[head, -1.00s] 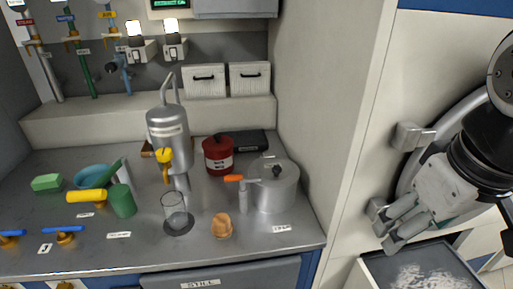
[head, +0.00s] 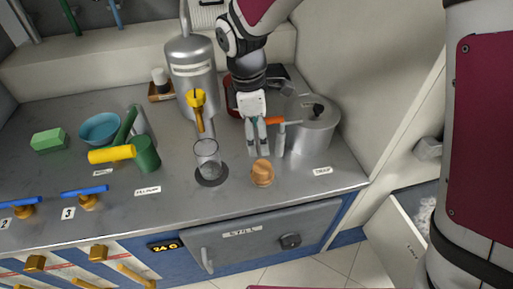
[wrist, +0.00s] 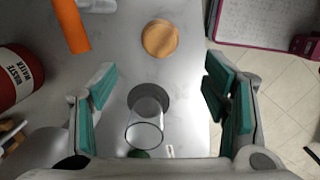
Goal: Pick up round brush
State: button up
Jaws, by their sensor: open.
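The round brush (head: 262,174), a small tan, rounded piece, stands on the grey counter near its front edge in the head view. In the wrist view it shows as a tan disc (wrist: 160,39) at upper middle, beyond the fingertips. My gripper (head: 257,152) points down just behind and above the brush, apart from it. It is open and empty; its teal-padded fingers (wrist: 159,88) stand wide apart in the wrist view.
A clear glass (head: 207,155) on a dark round base stands left of the brush. A red waste can (wrist: 14,78) stands at the wrist view's left.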

aim_at(262, 165)
jog(key=f, duration=0.4)
jog(key=d+f, duration=0.1)
jog(key=f, duration=0.8)
jog(key=shift+d+f, duration=0.15)
jog(key=shift+f, duration=0.1)
jog(key=c, duration=1.3)
